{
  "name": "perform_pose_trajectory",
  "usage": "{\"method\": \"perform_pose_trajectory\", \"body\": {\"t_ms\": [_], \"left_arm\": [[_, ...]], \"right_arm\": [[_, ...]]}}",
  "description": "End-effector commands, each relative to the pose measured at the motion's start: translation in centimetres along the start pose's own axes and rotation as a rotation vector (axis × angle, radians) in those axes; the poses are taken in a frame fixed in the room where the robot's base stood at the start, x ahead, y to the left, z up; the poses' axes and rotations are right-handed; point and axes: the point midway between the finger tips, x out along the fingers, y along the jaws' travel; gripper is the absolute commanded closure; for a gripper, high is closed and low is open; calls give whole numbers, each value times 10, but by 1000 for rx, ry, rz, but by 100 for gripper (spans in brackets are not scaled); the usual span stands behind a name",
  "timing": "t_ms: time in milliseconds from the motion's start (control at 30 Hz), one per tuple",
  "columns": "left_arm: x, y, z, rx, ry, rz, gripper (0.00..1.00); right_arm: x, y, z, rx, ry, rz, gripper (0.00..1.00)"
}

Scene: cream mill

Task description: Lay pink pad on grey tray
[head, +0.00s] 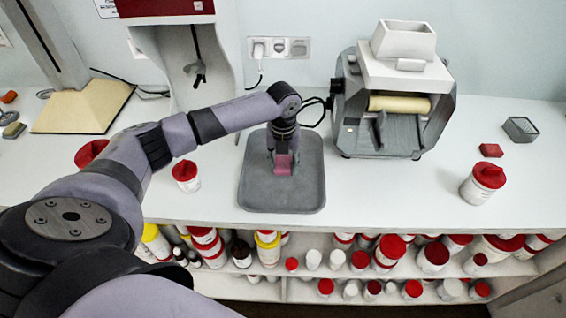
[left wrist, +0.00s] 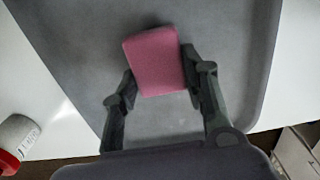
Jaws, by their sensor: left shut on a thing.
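The pink pad (head: 283,165) is over the middle of the grey tray (head: 262,200) in the head view. My left gripper (head: 284,152) points down over the tray and is shut on the pad. In the left wrist view the pad (left wrist: 155,61) sits between the two fingertips of my gripper (left wrist: 160,82), with the tray (left wrist: 245,60) behind it. I cannot tell whether the pad touches the tray. My right gripper is not in view.
A grey mill (head: 385,120) stands right of the tray. Red-lidded jars stand on the counter, one left of the tray (head: 187,178) and one at the right (head: 480,187). A red block (head: 491,150) and a small grey box (head: 520,130) lie at the right. Jars fill the shelf below.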

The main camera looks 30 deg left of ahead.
Motion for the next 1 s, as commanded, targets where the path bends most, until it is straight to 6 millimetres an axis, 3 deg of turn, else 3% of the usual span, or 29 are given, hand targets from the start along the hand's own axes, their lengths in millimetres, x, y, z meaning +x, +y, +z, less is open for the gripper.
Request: {"method": "perform_pose_trajectory", "body": {"t_ms": [433, 467, 767, 1000], "left_arm": [[9, 0, 0, 0, -1, 0, 86], [10, 0, 0, 0, -1, 0, 59], [9, 0, 0, 0, -1, 0, 39], [9, 0, 0, 0, -1, 0, 39]], "right_arm": [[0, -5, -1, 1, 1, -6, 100], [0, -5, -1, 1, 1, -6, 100], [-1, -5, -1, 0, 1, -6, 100], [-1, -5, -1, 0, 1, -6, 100]]}}
